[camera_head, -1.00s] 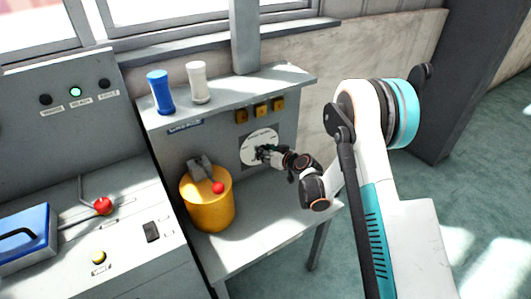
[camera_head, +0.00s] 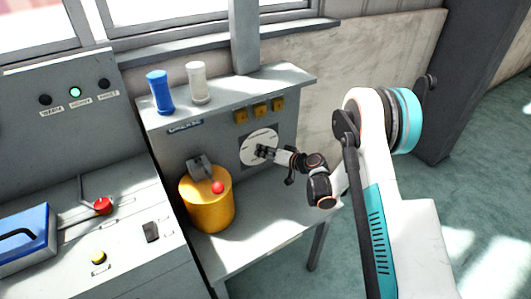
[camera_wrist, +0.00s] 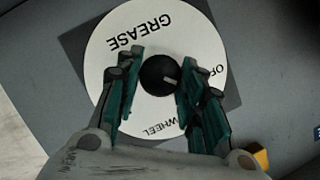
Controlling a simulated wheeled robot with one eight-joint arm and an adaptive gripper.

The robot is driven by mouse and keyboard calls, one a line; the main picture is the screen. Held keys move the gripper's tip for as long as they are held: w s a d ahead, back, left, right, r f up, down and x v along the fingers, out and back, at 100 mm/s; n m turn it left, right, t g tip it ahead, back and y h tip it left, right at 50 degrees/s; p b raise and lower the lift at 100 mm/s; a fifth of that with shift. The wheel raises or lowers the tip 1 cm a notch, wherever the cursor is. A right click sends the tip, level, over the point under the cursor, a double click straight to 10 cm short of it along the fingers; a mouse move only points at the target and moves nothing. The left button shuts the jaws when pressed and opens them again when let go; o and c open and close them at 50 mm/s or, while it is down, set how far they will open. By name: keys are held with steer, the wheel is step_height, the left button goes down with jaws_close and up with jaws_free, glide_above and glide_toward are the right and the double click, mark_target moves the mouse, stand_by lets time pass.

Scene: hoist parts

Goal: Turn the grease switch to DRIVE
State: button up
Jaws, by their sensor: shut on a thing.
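The grease switch is a black round knob (camera_wrist: 155,76) with a short pale mark, at the middle of a white dial (camera_wrist: 183,27) on the upright grey panel. In the wrist view the dial reads GREASE at the top, part of OFF at the right and WHEEL at the bottom. No DRIVE label shows; the fingers cover parts of the dial. The pale mark lies toward the right finger. My gripper (camera_wrist: 159,80) has a dark green finger on each side of the knob and is shut on it. The head view shows my gripper (camera_head: 265,152) at the dial (camera_head: 251,141).
A yellow drum (camera_head: 207,205) with a red ball (camera_head: 218,187) stands on the shelf left of the dial. Three orange blocks (camera_head: 260,110) sit above the dial. A blue cylinder (camera_head: 160,92) and a white one (camera_head: 198,82) stand on the top ledge.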

steer(key=m+y, duration=0.1)
steer(key=m, duration=0.1)
steer(key=shift+d+f+m, duration=0.1)
steer(key=shift+m, duration=0.2)
steer(key=shift+y, duration=0.3)
steer(key=o, duration=1.1)
steer(key=shift+c, duration=0.2)
steer(key=v, duration=1.2)
steer(key=shift+w, duration=0.15)
